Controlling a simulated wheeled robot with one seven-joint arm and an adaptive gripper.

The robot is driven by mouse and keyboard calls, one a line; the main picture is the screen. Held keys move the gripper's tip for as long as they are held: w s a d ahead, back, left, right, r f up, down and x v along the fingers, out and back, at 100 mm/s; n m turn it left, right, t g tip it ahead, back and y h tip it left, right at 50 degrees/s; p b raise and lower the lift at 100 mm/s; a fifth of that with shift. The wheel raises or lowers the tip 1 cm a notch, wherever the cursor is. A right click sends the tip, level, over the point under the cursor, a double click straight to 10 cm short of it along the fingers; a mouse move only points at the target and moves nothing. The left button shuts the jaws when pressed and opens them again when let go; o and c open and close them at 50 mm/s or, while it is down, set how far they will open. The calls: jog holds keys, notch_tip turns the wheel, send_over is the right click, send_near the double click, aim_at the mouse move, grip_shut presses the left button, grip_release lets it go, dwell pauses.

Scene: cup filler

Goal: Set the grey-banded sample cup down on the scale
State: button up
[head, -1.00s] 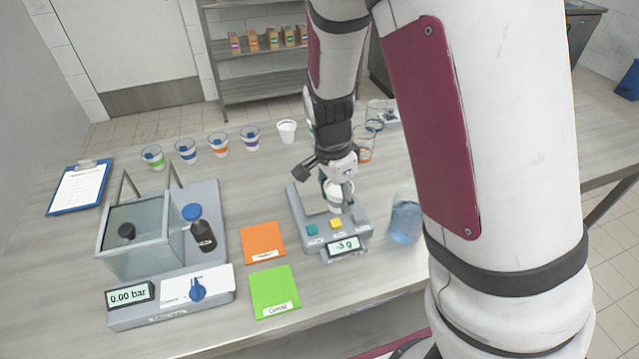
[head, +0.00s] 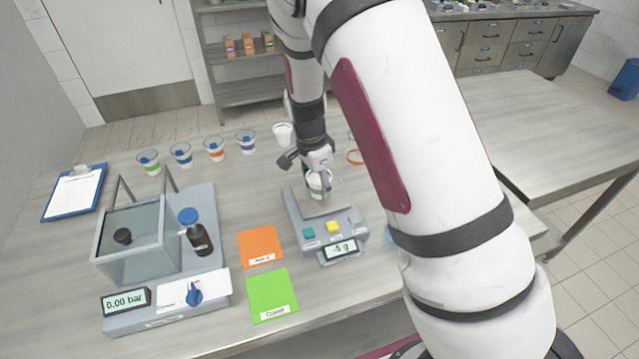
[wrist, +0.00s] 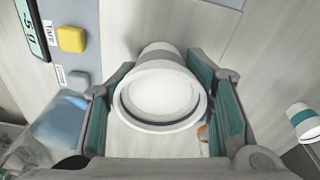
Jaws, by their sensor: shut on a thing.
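The grey-banded sample cup (head: 320,187) is white and sits in the jaws of my gripper (head: 317,174), over the back part of the scale's pan (head: 322,207) in the head view. In the wrist view the cup (wrist: 160,95) stands between the two teal finger pads of my gripper (wrist: 163,108), its round white mouth facing the camera and part of its grey band showing. The scale (head: 331,238) has a teal and a yellow button and a display with a small negative gram reading. I cannot tell whether the cup's base touches the pan.
Several colour-banded cups (head: 214,149) and a white cup (head: 283,134) stand behind. Left of the scale lie an orange card (head: 260,244) and a green card (head: 271,292). A glass chamber (head: 137,246) stands further left. A beaker of blue liquid (wrist: 62,132) is near my gripper.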

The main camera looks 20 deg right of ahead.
aim_at(314, 177)
jog(key=o, duration=1.3)
jog(key=shift+f, duration=0.15)
jog(key=r, duration=0.3)
jog(key=a+r, duration=0.1)
jog(key=r, duration=0.7)
jog(key=shift+a+r+b, duration=0.2)
jog(key=shift+b, duration=0.1)
jog(key=shift+s+r, duration=0.2)
jog(key=shift+r, duration=0.45)
jog(key=s+r+n+t+y, duration=0.2)
jog(key=s+r+n, duration=0.5)
jog(key=s+r, duration=0.5)
jog(key=s+r+n+t, duration=0.1)
jog(key=s+n, duration=0.2)
jog(key=s, duration=0.2)
jog(key=s+d+r+n+t, duration=0.1)
jog(key=s+n, duration=0.2)
jog(key=s, duration=0.1)
jog(key=s+r+n+t, duration=0.1)
jog(key=s+n, duration=0.1)
jog(key=s, duration=0.3)
jog(key=shift+s+d+r+n+h, duration=0.3)
jog(key=shift+n, duration=0.1)
